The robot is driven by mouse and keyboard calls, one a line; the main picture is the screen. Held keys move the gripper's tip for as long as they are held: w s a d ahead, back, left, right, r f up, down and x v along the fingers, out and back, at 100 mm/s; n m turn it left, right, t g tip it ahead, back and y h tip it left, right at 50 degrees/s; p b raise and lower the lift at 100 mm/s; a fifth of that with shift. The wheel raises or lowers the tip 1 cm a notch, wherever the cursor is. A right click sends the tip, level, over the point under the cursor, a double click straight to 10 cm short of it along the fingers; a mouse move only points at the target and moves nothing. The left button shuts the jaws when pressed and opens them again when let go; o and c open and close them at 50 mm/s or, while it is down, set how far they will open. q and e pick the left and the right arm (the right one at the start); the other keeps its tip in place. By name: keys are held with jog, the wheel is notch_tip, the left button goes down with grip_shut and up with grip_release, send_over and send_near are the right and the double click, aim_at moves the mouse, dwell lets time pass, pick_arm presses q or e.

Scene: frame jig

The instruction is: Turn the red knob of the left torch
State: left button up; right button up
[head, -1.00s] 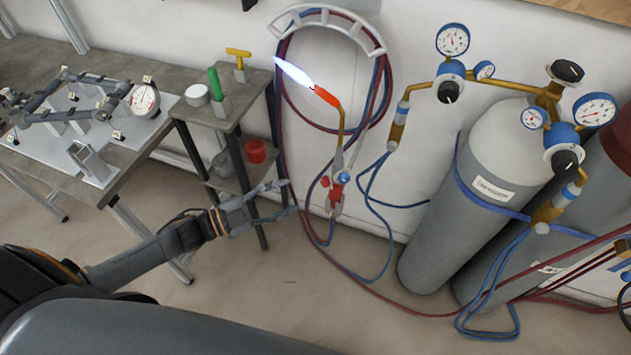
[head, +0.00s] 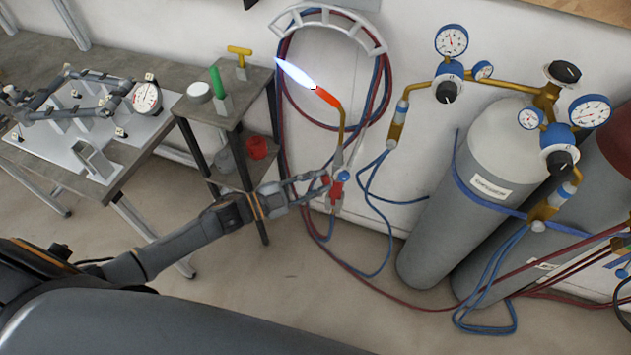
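The torch (head: 340,136) hangs upright by the wall with a brass tube, an orange tip and a lit blue-white flame. Its body has a small blue knob (head: 343,176) and a red knob (head: 326,180) on its left side. My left gripper (head: 325,183) reaches in from the left, with its fingertips at the red knob, which they partly hide. The fingers look closer together around it, but I cannot tell whether they grip it. My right gripper is not in view.
Red and blue hoses (head: 334,262) hang from the torch to the floor. Grey gas cylinders (head: 440,220) with gauges stand at the right. A small shelf stand (head: 240,108) and a bench with a frame jig (head: 70,152) are at the left.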

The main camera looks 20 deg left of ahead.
pick_arm(q)
grip_shut()
jog(key=shift+m+b, duration=2.65)
jog(key=shift+m, duration=2.35)
jog(key=o, duration=0.8)
grip_release()
